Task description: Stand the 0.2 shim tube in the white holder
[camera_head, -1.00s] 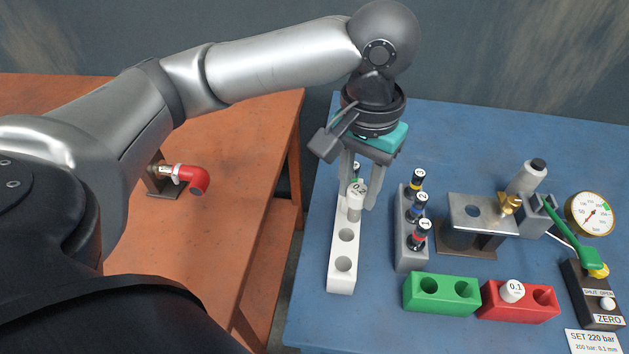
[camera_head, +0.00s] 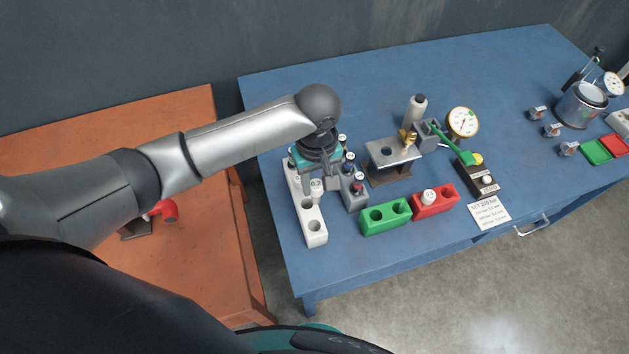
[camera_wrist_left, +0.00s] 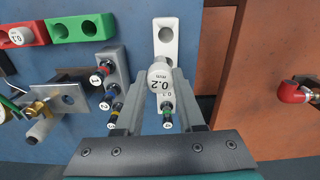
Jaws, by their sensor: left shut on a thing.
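My left gripper (camera_head: 312,184) is over the far part of the white holder and shut on the white 0.2 shim tube (camera_head: 316,187). The tube is upright between the fingertips. In the left wrist view the tube (camera_wrist_left: 160,78) shows its "0.2 mm" label between the two fingers (camera_wrist_left: 160,88). The white holder (camera_head: 317,240) is a long block on the blue table; two empty holes show at its near end. The tube's lower end is hidden, so I cannot tell whether it is in a hole or above one. My right gripper is not in view.
A grey rack (camera_head: 354,203) with several dark capped parts stands close right of the holder. Green (camera_head: 386,226) and red (camera_head: 434,212) blocks, a metal stand (camera_head: 393,155) and a gauge (camera_head: 462,122) stand further right. The orange bench (camera_head: 205,262) is left.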

